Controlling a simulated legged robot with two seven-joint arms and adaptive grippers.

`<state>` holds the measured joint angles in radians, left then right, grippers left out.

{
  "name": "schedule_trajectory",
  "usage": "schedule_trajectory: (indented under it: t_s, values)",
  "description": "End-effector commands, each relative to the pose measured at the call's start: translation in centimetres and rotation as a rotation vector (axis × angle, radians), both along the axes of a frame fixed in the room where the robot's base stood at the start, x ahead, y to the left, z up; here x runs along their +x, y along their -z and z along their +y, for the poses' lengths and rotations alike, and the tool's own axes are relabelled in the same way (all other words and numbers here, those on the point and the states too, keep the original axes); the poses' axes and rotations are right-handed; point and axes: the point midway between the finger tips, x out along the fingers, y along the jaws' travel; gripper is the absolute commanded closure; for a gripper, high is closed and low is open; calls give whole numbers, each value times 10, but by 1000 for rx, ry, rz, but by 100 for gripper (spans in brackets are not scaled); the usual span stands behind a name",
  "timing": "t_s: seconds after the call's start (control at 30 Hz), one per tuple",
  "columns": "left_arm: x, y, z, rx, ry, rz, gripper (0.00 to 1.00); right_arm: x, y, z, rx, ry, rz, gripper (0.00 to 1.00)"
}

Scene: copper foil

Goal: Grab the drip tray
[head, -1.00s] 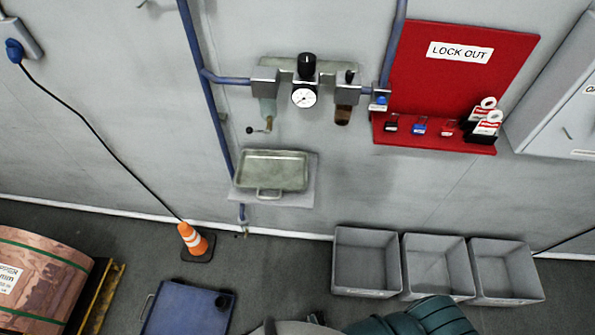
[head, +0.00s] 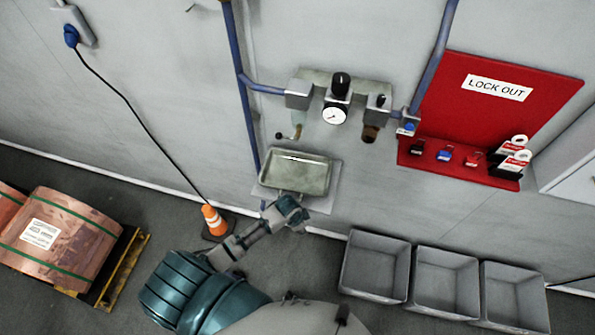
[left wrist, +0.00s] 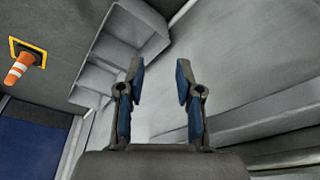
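The drip tray (head: 299,172) is a shallow, grey-green metal tray in the head view. It rests on a pale shelf (head: 325,199) on the wall, below the pressure gauge. My left gripper (head: 292,211) is at the tray's front edge, over the area of its front handle, which it largely hides. I cannot tell whether it touches the handle. In the left wrist view the two fingers (left wrist: 160,85) stand apart with nothing clearly held between them. The tray is not clearly recognisable there. My right gripper is not in view.
Gauge and regulator (head: 335,115) and blue pipes (head: 243,90) are on the wall above the tray. An orange cone (head: 214,220) stands left of my forearm. Three grey bins (head: 375,268) stand at lower right. A copper coil (head: 65,240) is on the left.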

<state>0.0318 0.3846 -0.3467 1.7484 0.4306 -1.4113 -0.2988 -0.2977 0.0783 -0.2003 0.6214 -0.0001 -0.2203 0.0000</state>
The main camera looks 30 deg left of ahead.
Motion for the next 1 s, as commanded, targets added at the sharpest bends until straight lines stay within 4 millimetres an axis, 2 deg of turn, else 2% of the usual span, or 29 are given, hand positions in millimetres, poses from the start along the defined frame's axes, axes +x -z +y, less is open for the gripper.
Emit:
schedule_trajectory:
  t_s: [0.03, 0.13, 0.2, 0.3, 0.6, 0.77, 0.87, 1.0]
  values:
    - [5, -36, -4, 7, 56, -13, 65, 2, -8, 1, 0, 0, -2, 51]
    - [9, -95, -8, 33, 190, -15, 65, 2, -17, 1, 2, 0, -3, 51]
    - [12, -129, -4, 63, 290, -4, 65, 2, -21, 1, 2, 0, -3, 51]
    - [22, -156, 8, 104, 392, 21, 65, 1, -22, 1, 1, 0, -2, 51]
    - [66, -216, 65, 181, 553, 100, 65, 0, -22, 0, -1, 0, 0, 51]
    - [79, -242, 90, 192, 590, 130, 65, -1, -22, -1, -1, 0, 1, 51]
    - [81, -241, 95, 190, 599, 141, 65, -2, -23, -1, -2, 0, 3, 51]
    - [80, -214, 94, 188, 600, 144, 65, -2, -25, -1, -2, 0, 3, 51]
